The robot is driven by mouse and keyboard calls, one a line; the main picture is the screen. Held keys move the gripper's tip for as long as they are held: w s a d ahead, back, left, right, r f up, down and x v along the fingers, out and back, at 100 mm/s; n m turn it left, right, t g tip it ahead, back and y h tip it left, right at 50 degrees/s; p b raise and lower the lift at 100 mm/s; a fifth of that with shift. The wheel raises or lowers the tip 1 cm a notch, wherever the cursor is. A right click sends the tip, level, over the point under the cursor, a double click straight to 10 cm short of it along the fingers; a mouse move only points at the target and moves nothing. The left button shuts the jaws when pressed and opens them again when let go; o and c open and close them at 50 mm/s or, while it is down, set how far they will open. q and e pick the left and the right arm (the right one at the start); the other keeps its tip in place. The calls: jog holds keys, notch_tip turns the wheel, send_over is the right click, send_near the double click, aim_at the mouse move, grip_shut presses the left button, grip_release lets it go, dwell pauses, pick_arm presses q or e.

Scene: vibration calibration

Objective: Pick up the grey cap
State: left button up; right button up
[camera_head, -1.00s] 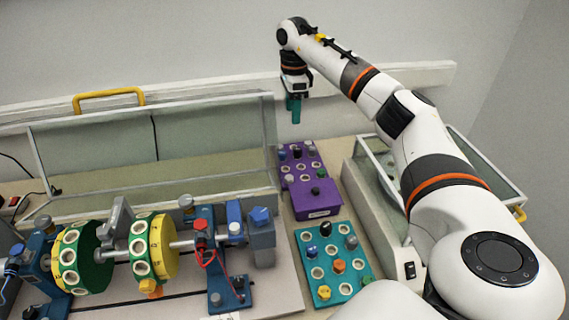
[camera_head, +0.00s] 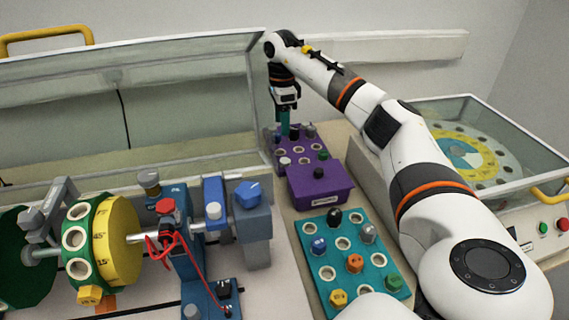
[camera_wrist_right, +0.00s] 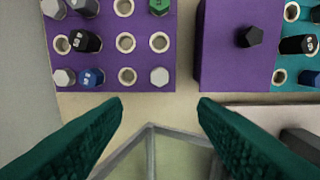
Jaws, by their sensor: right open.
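In the head view, a light grey cap (camera_head: 285,162) stands at the left front corner of the purple rack (camera_head: 295,171). Another grey cap (camera_head: 368,232) stands on the teal rack. In the right wrist view, grey caps show at the purple rack's near edge, one by the box (camera_wrist_right: 159,76) and one in the far corner (camera_wrist_right: 63,77); another (camera_wrist_right: 53,8) is at the top left. My right gripper (camera_head: 284,125) hangs pointing down by the purple rack's left side. In the wrist view its fingers (camera_wrist_right: 160,105) are apart with nothing between them. My left gripper is out of view.
A purple box (camera_head: 319,185) with a black knob stands between the purple and teal (camera_head: 345,260) racks. A glass-walled case (camera_head: 130,110) lies left of the purple rack. A rotor rig (camera_head: 110,240) fills the left front. A glass-topped machine (camera_head: 470,150) stands right.

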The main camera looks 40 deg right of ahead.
send_over(283, 160)
notch_tip(283, 160, down, 8)
jog(key=shift+a+r, duration=0.15)
notch_tip(283, 160, down, 5)
jog(key=shift+s+f+p, duration=0.1)
jog(key=shift+p, duration=0.4)
jog(key=c, duration=1.1)
